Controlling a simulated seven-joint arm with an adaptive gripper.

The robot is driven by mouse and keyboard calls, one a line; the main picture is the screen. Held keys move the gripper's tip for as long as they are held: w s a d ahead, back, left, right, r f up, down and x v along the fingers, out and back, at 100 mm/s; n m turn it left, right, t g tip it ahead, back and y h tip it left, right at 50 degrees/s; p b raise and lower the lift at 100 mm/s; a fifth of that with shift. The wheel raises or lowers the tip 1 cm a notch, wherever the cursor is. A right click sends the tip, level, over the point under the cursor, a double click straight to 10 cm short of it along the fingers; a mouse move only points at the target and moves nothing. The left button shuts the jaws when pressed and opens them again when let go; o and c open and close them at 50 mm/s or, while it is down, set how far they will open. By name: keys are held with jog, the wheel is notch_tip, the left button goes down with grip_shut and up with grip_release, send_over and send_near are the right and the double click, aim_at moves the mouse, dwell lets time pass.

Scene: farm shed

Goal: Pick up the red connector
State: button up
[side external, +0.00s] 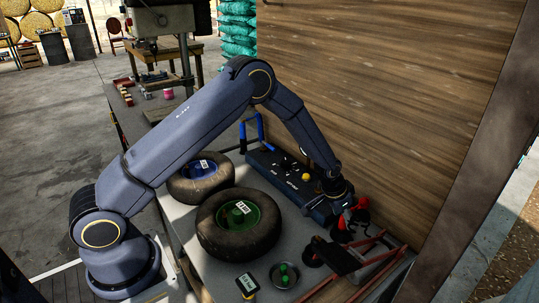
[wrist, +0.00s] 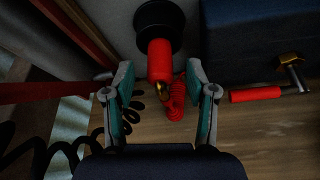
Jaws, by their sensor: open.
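In the wrist view, a red cylindrical connector (wrist: 160,60) with a brass tip extends from a round black base (wrist: 158,18). A coiled red hose (wrist: 175,102) lies beside its brass end. My gripper (wrist: 160,80) is open, with one teal-padded finger on each side of the connector's lower end; I see gaps on both sides. In the side view, my gripper (side external: 345,208) is low at the right end of the bench, close to red parts (side external: 341,226). It partly hides them, and I cannot tell which is the connector there.
A second red cylinder (wrist: 255,95) with a brass fitting lies right of my gripper. A dark blue box (side external: 290,182) and the wooden wall (side external: 400,90) are close by. A red-barred frame (side external: 365,262), a tire (side external: 238,240) and a small dish (side external: 284,280) crowd the bench.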

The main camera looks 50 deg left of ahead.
jog(key=shift+x, duration=1.25)
grip_shut()
